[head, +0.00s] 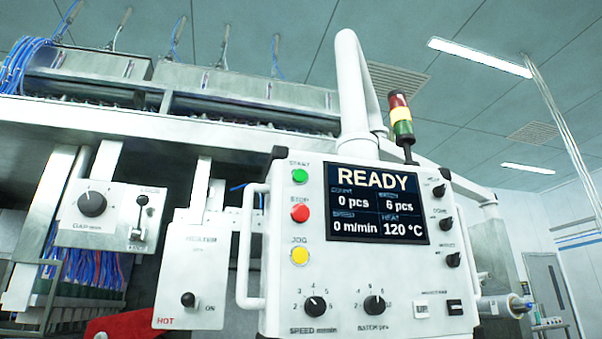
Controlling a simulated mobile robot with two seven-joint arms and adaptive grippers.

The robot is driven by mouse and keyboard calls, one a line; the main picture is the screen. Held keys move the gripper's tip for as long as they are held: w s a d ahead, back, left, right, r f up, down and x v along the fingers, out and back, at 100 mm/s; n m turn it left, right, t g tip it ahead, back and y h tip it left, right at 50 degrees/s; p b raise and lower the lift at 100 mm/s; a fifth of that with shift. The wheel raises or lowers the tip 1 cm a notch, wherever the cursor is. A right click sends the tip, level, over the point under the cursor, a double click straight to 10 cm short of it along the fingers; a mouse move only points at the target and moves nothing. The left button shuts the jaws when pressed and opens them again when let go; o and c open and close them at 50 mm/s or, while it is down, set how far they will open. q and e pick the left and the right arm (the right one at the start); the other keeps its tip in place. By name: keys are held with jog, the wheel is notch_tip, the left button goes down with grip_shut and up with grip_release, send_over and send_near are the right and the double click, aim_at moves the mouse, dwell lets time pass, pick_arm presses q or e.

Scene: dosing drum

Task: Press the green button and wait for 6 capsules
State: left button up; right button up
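The green button (299,176) is at the upper left of the white control panel (390,275), under the word START. A red STOP button (300,213) and a yellow JOG button (299,256) sit below it. The panel's screen (376,204) reads READY, 0 pcs, 6 pcs, 0 m/min and 120 °C. The BATCH knob (375,306) and the SPEED knob (315,306) are below the screen. No capsules are visible. Neither gripper is in view.
A white handle (250,245) stands out on the panel's left side. Left of it are a heater box (190,280) marked HOT and a box with a knob and lever (112,215). A red part (125,324) shows at the bottom. A signal tower (401,120) rises behind the panel.

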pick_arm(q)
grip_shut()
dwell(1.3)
